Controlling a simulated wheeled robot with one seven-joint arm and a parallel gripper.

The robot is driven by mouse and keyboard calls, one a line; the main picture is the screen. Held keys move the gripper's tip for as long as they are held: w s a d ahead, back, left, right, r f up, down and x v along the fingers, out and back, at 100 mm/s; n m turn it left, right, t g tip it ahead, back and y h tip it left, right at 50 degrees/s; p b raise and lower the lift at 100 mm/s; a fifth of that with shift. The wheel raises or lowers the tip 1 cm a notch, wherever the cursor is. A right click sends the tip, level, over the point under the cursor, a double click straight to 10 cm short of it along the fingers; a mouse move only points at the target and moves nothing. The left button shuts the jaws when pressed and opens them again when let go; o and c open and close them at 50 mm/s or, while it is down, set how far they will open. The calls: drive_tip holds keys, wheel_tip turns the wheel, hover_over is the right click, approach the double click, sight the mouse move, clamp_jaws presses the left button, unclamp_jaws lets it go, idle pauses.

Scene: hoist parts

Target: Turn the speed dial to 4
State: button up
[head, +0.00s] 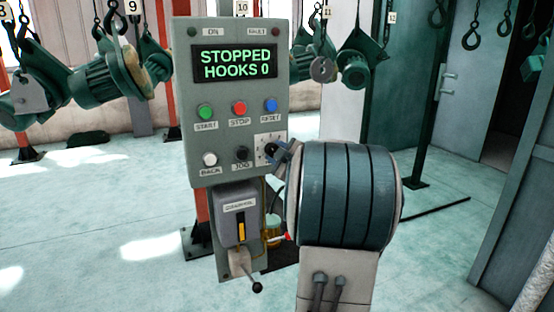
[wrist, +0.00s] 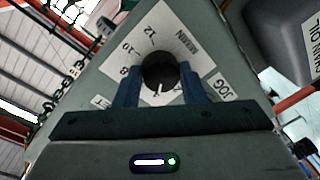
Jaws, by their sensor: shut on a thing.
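The speed dial (wrist: 158,66) is a round black knob on a white scale plate (wrist: 168,25) in the wrist view. The marks 8, 10, 12 and M/MIN show; the lower numbers are hidden by the knob and my fingers. The knob's white pointer line points down in the wrist view, toward my palm; I cannot read the number there. My gripper (wrist: 160,73) is shut on the knob, one blue finger on each side. In the head view my gripper (head: 276,152) is at the right edge of the panel and the scale plate (head: 262,139) is partly covered.
The grey control panel (head: 182,100) has a display (head: 235,64) reading STOPPED, HOOKS 0. The JOG button (head: 241,153) sits close left of the dial; the RESET button (head: 270,105) is above. A lever box (head: 235,215) hangs below. Motors on hooks (head: 105,80) hang behind.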

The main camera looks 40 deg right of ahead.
drive_tip(key=shift+n, duration=0.4)
drive_tip(key=o, duration=1)
drive_tip(key=s, duration=0.4)
drive_tip(key=s+a, duration=0.1)
drive_tip(key=s, duration=0.4)
drive_tip(key=s+a, duration=0.1)
drive_tip(key=s, duration=0.3)
drive_tip(key=shift+s+a+r, duration=0.15)
drive_tip(key=shift+s+r, duration=0.2)
drive_tip(key=shift+r, duration=0.05)
